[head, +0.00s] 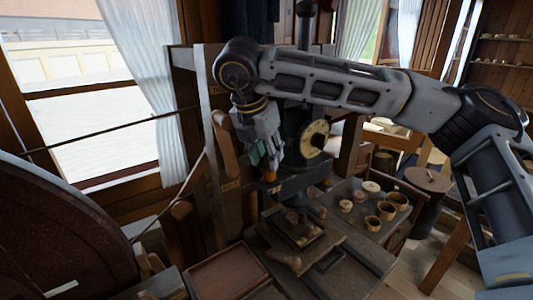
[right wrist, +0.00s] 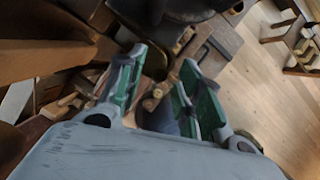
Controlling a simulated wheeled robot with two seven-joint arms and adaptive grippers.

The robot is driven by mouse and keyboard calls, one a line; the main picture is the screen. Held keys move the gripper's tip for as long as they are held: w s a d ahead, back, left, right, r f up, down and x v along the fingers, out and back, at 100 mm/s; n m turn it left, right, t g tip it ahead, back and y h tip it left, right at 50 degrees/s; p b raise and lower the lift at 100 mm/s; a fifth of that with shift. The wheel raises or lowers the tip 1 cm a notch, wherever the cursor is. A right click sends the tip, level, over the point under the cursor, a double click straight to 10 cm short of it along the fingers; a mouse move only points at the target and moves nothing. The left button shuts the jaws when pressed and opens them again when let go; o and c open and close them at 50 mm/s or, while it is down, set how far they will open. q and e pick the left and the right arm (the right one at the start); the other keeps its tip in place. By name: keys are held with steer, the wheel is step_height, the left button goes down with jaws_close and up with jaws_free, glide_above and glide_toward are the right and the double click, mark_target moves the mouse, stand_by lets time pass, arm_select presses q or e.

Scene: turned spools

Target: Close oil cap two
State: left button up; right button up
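My right gripper (head: 264,158) hangs fingers-down beside the black machine in the head view. In the right wrist view its two green-padded fingers (right wrist: 162,62) stand apart with a gap between them. A small orange piece (head: 270,176) shows just below the fingertips in the head view; I cannot tell for sure that it is oil cap two, or whether the fingers touch it. A dark round part with a brassy edge (right wrist: 155,64) lies beyond the gap in the wrist view. My left gripper is in neither view.
The black machine carries a brass dial (head: 314,138) right of the gripper. A wooden post (head: 224,150) stands close on the left. Several turned wooden pieces sit on a dark tray (head: 345,228) at right. An empty shallow wooden box (head: 228,272) lies in front.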

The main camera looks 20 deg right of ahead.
steer(key=shift+w+d+f, duration=0.1)
steer(key=shift+f, duration=0.2)
jaws_close()
stand_by(0.4)
